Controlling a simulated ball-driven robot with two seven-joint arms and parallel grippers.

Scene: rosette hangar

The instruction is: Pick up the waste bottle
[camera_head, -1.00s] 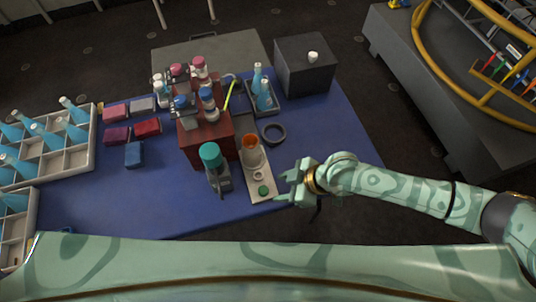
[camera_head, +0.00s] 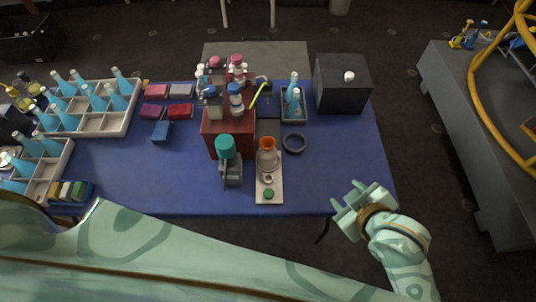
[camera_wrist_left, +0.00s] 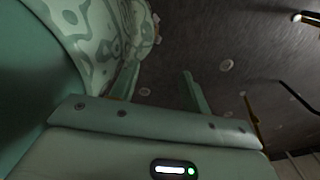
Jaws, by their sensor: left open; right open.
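Several bottles stand on the blue table (camera_head: 110,190), and I cannot tell which is the waste bottle. A teal-capped bottle (camera_head: 226,150) sits on a dark grey device at the front. A flask with an orange top (camera_head: 267,155) stands on a pale plate beside it. Blue- and white-labelled bottles (camera_head: 236,98) stand on a dark red rack. My right gripper (camera_head: 345,198) is open and empty near the table's front right corner. My left gripper is outside the head view; in the left wrist view (camera_wrist_left: 160,85) its fingers are apart with only floor between them.
Pale racks of blue flasks (camera_head: 105,122) fill the table's left side. Red, grey and blue boxes (camera_head: 180,111) lie beside them. A black ring (camera_head: 295,143) and a dark box (camera_head: 342,85) are on the right. The table's front right is clear. A grey bench (camera_head: 475,140) stands farther right.

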